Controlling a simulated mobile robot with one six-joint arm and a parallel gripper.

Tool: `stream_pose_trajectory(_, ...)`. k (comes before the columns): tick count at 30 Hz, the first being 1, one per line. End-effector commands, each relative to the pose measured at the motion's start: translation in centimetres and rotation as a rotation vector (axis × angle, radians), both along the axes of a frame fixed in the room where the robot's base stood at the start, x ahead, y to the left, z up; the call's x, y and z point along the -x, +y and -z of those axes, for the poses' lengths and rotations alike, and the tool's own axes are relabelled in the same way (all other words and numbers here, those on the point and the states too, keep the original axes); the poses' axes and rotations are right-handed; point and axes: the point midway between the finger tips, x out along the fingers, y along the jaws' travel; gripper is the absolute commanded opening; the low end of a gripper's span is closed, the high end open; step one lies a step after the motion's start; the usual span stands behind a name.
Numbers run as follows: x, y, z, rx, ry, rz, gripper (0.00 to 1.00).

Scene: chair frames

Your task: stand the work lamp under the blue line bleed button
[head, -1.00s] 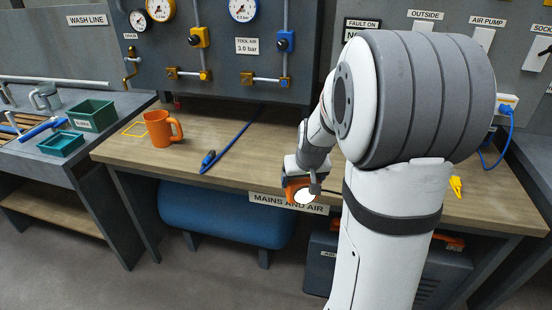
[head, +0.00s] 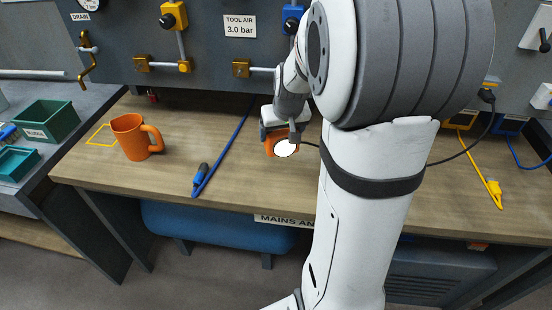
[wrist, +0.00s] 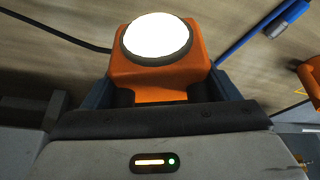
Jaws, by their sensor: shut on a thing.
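The work lamp (head: 272,148) is an orange block with a round, lit white lens. My gripper (head: 280,136) is shut on it, over the wooden bench near the blue hose. In the wrist view the lamp (wrist: 157,75) sits between the dark fingers of my gripper (wrist: 160,95), lens facing the camera. I cannot tell whether it touches the bench. A blue box with a black knob (head: 292,20) is on the back panel above, partly behind my arm. I cannot make out which part is the bleed button.
An orange mug (head: 128,137) stands left on the bench (head: 230,180), beside a yellow outline (head: 99,135). A blue hose (head: 222,150) lies left of the lamp. A black cable (head: 455,158) runs to the right. Brass valves (head: 241,68) stick out above.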

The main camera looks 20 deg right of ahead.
Motion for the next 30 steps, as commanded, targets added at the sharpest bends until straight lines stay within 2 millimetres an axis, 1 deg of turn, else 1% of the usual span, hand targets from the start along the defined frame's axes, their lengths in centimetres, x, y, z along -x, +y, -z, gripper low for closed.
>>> stream_pose_trajectory(2,0.1,-0.1,0.8,-0.002,0.003,0.005,0.5)
stream_pose_trajectory(6,0.2,-0.4,3.6,-0.003,0.005,0.012,0.5)
stream_pose_trajectory(9,0.2,-0.4,5.2,-0.002,0.005,0.013,0.5)
stream_pose_trajectory(14,0.2,-0.5,6.6,-0.002,0.002,0.014,0.5)
stream_pose_trajectory(19,0.2,-0.5,9.2,-0.002,0.004,0.014,0.5)
stream_pose_trajectory(23,0.2,-0.5,10.0,-0.001,0.001,0.015,0.5)
stream_pose_trajectory(30,0.2,-0.6,10.0,-0.001,0.0,0.015,0.5)
